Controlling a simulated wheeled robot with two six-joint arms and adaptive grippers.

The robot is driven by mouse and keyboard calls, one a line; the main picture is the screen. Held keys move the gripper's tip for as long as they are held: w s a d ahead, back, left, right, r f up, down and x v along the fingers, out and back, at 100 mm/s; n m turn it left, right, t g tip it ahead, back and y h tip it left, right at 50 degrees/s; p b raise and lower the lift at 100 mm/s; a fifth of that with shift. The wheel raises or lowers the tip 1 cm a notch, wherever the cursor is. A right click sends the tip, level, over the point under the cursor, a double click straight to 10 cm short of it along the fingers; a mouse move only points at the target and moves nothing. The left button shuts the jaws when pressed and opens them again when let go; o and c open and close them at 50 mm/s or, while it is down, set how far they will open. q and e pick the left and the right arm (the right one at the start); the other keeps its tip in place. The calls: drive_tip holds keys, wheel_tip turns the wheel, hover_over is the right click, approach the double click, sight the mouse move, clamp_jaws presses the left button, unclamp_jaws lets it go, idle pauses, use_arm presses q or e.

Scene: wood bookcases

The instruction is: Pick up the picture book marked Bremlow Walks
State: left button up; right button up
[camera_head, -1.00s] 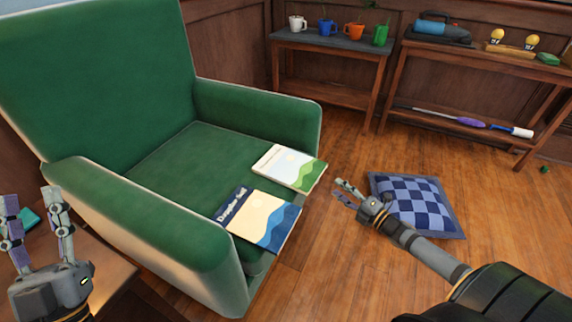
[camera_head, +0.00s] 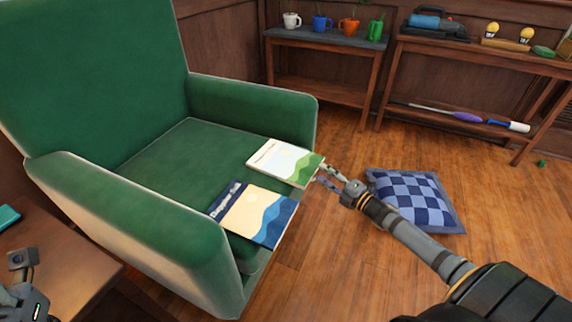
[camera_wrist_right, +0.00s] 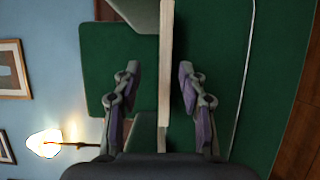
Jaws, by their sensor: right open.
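Two picture books lie flat on the green armchair's seat (camera_head: 160,150), overhanging its front edge. The back book (camera_head: 287,161) has a white, pale-blue and green cover; its title is too small to read surely. The front book (camera_head: 255,215) is cream and blue with a dark title band that does not look like Bremlow Walks. My right gripper (camera_head: 325,174) is open at the back book's overhanging edge. In the right wrist view, a book (camera_wrist_right: 165,80) shows edge-on between the spread fingers, apparently touching neither. My left gripper (camera_head: 22,270) is partly cut off at the lower left.
A blue checked cushion (camera_head: 412,200) lies on the floor right of the right gripper. The chair's near armrest (camera_head: 130,215) stands left of the books. A wooden table (camera_head: 70,260) is at the lower left. Low shelves (camera_head: 325,40) stand along the back wall.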

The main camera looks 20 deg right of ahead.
sight(315, 172)
drive_tip(key=w+a+b, duration=0.1)
drive_tip(key=w+a+f+b, duration=0.1)
drive_tip(key=w+b, duration=0.1)
drive_tip(key=shift+w, duration=0.2)
drive_tip(key=shift+w+a+r, duration=0.15)
drive_tip(key=shift+w+a, duration=0.05)
drive_tip(key=shift+w, duration=0.35)
clamp_jaws()
